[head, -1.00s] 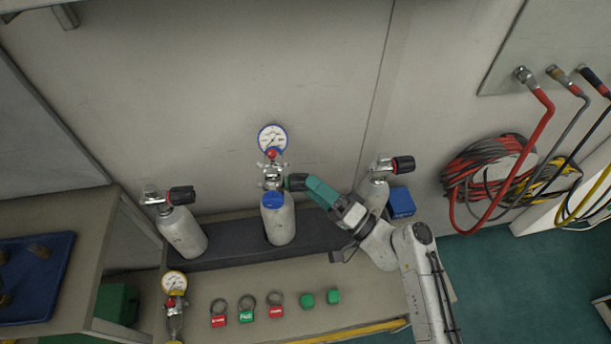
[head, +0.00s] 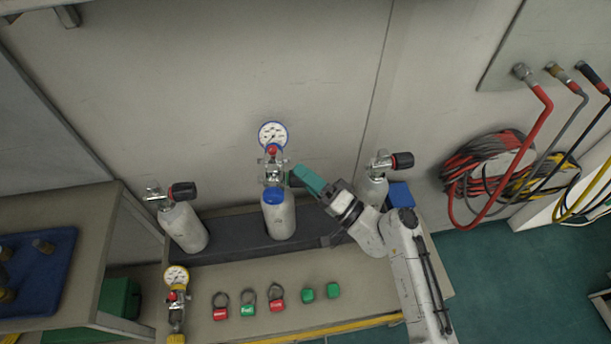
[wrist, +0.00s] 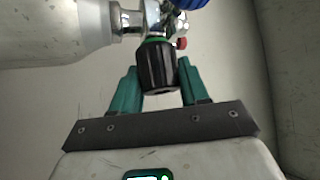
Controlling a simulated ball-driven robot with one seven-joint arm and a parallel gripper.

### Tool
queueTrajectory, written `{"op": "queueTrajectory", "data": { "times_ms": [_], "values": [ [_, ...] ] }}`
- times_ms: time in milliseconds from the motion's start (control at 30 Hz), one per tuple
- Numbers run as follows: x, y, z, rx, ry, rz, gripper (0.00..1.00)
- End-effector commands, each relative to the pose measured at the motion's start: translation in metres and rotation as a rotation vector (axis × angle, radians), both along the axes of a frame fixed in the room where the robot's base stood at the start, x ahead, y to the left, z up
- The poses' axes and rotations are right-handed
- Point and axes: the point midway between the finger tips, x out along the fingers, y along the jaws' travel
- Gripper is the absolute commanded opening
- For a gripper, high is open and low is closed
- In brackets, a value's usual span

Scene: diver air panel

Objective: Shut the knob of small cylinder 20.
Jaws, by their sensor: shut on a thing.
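The middle small cylinder (head: 280,218) stands upright on the dark ledge. It has a blue-rimmed gauge (head: 273,135) and a blue part at its neck. A black knob (wrist: 157,67) with a green ring at its base sticks out from its valve to the right. My gripper (head: 301,174) reaches it from the right, and its teal fingers are shut around the knob, one on each side in the wrist view (wrist: 158,80). The fingers mostly hide the knob in the head view. No number 20 is readable.
Similar cylinders stand to the left (head: 184,228) and right (head: 372,188), each with a black knob. A blue box (head: 400,195) is beside my arm.

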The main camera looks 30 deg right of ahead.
Motion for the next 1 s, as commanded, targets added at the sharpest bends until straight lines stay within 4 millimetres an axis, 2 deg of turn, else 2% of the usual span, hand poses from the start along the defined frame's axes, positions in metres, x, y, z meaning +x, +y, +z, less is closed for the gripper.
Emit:
{"op": "queueTrajectory", "data": {
  "times_ms": [33, 167, 567, 1000],
  "values": [
    [-0.0001, -0.0002, -0.0009, 0.000, 0.002, -0.001, 0.26],
    [0.0000, -0.0003, -0.0012, -0.001, 0.003, -0.002, 0.14],
    [-0.0005, 0.0002, 0.0031, 0.033, 0.075, -0.001, 0.14],
    [-0.0010, 0.0008, 0.0032, 0.186, 0.396, -0.002, 0.14]
  ]
}}
